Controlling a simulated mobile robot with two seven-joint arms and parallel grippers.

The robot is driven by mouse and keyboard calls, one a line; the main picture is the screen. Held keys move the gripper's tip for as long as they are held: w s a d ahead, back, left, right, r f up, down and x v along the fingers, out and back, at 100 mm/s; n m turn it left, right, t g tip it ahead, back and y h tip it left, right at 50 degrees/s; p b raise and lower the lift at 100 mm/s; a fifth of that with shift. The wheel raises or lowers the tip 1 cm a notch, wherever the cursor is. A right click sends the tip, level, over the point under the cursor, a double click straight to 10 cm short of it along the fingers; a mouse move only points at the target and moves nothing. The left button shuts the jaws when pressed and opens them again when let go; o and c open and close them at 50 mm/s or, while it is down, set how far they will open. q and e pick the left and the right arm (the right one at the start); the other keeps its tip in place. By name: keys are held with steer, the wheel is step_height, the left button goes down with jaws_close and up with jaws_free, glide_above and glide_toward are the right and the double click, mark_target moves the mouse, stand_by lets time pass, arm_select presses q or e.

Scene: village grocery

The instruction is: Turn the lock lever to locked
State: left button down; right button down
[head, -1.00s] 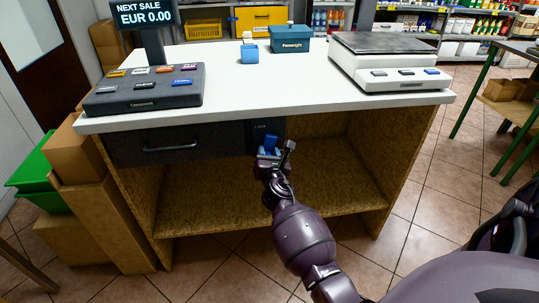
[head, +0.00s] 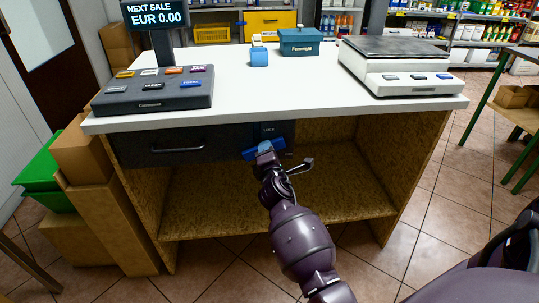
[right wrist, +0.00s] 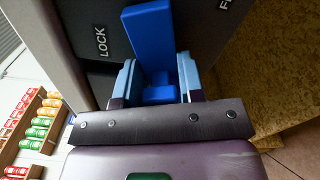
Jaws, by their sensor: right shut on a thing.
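The blue lock lever (head: 250,154) sits on a dark panel under the counter's front edge, beside the drawer. It also shows in the right wrist view (right wrist: 148,32), between my fingers. In the head view it looks tilted, with its left end lower. My right gripper (head: 265,148) is shut on the lever; its light-blue fingers flank the lever in the right wrist view (right wrist: 157,66). A LOCK label (right wrist: 102,42) is left of the lever there, and another label is cut off at the top right. My left gripper is not in view.
The dark drawer (head: 165,148) with a handle is left of the lever. The white counter (head: 225,90) carries a till keypad (head: 150,100), a scale (head: 400,75) and a teal box (head: 300,48). Cardboard boxes (head: 90,180) stand at the left. An open chipboard shelf is below.

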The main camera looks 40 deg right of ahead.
steer(key=m, duration=0.1)
steer(key=r+m, duration=0.1)
steer(key=m, duration=0.1)
steer(key=shift+a, duration=0.1)
steer(key=shift+r+m, duration=0.2)
steer(key=shift+m, duration=0.4)
steer(key=shift+w, duration=0.1)
steer(key=c, duration=0.8)
jaws_free()
steer(key=shift+c, duration=0.2)
steer(key=shift+s+a, duration=0.1)
steer(key=shift+s, duration=0.1)
